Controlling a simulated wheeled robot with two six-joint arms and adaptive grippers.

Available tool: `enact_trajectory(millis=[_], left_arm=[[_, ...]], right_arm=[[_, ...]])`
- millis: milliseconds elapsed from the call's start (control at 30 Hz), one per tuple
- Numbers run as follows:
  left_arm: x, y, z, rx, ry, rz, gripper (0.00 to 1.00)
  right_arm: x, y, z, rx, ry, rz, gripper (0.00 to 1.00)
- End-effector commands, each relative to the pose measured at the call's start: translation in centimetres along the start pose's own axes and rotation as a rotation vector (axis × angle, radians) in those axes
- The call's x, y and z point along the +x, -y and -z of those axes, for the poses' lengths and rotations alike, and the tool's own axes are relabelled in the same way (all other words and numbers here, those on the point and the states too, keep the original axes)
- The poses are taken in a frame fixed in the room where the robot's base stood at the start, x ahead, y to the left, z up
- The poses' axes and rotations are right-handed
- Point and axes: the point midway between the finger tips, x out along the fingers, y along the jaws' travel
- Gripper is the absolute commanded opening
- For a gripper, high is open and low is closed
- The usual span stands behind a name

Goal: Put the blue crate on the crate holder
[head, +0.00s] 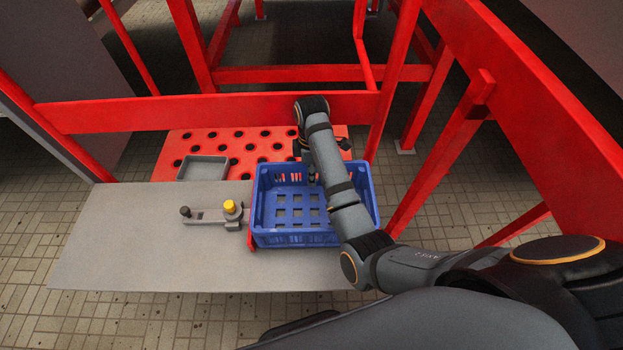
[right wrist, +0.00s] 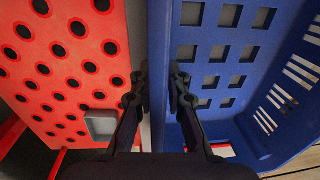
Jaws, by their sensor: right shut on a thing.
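The blue crate (head: 295,239) is empty and upright over the right part of the grey table, beside a grey bracket with a yellow knob (head: 230,207). A small red piece (head: 252,240) shows at its left side. My right gripper (head: 311,172) reaches down to the crate's far wall. In the right wrist view, my right gripper (right wrist: 158,88) has one finger on each side of the wall of the crate (right wrist: 240,112), shut on it. I cannot tell whether the crate rests on the surface or which part is the crate holder. My left gripper is out of view.
A red panel with round holes (head: 222,148) lies behind the grey table (head: 130,235), with a small grey tray (head: 203,168) on it. Red beams (head: 220,112) stand behind and to the right. The table's left part is clear.

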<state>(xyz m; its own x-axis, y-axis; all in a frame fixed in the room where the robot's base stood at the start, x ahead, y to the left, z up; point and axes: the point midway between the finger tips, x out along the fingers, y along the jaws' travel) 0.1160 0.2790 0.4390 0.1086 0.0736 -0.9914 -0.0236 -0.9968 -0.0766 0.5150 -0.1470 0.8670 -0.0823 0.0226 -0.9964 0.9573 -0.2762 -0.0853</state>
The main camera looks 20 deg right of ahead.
Motion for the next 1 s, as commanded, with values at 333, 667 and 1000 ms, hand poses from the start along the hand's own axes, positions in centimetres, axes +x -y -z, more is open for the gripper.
enact_trajectory(millis=[333, 667, 1000], left_arm=[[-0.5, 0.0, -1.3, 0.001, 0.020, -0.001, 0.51], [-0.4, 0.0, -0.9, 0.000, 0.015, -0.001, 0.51], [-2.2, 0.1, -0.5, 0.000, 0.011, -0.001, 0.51]], right_arm=[[0.2, 0.1, 0.0, 0.000, 0.000, 0.005, 0.21], [0.2, 0.1, 0.0, 0.000, 0.000, 0.004, 0.37], [-2.7, 0.1, 0.0, 0.000, 0.000, 0.002, 0.37]])
